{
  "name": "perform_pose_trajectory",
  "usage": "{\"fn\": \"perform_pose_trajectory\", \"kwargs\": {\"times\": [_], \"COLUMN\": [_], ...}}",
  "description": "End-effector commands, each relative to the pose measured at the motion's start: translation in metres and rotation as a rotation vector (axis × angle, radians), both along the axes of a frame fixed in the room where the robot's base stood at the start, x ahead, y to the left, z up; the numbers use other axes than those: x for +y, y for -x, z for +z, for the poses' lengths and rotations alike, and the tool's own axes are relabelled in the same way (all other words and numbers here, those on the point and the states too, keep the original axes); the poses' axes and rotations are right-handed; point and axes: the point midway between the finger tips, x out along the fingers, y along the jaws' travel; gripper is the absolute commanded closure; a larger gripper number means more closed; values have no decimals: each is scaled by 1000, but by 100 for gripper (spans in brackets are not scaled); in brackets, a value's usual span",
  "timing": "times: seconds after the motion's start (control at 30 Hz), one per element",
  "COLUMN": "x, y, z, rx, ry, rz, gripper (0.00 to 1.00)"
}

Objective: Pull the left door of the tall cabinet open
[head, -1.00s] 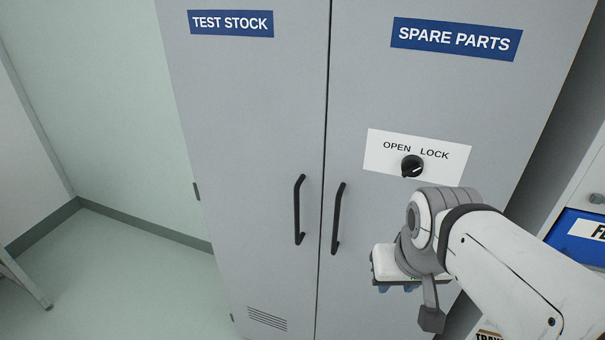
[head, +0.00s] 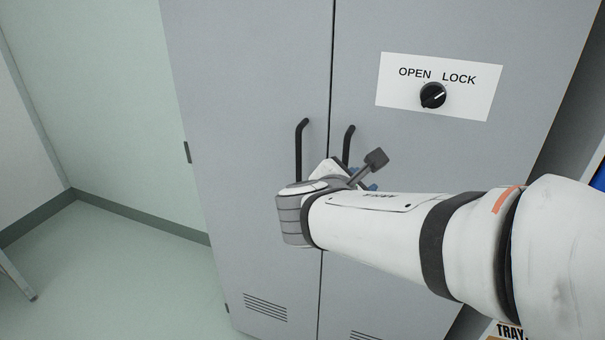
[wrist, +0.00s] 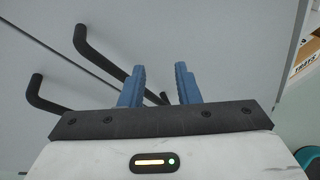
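The tall grey cabinet's left door (head: 245,120) is shut, level with the right door (head: 360,40) along a dark seam. The left door's black bar handle (head: 299,150) shows its upper part in the head view; my arm hides its lower end. The right door's handle (head: 347,145) is partly hidden too. My gripper (wrist: 159,84) is open with two blue fingers facing the doors. In the wrist view, the right door's handle (wrist: 105,58) runs behind the near-left finger, and the left door's handle (wrist: 38,92) lies farther left. I see no grip on either.
A black knob (head: 433,95) on a white OPEN/LOCK plate (head: 394,84) has its white mark pointing up right, toward LOCK. Open floor (head: 110,270) lies left of the cabinet. A wall (head: 90,100) stands behind it. A labelled tray box (wrist: 306,58) is at the right.

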Motion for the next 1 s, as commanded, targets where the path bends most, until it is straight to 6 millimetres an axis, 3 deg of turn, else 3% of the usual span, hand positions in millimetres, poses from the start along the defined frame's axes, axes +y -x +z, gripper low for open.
{"fn": "perform_pose_trajectory", "kwargs": {"times": [0.03,0.2,0.33,0.47,0.8,1.0], "x": [24,91,119,126,117,114], "y": [-10,-26,-28,-36,-88,-104], "z": [-15,-8,-3,0,1,1], "rx": [-18,-102,-144,-160,-157,-158], "ry": [113,426,548,586,586,584], "rz": [100,343,430,453,450,450], "gripper": [71,71,71,71,71,71]}}
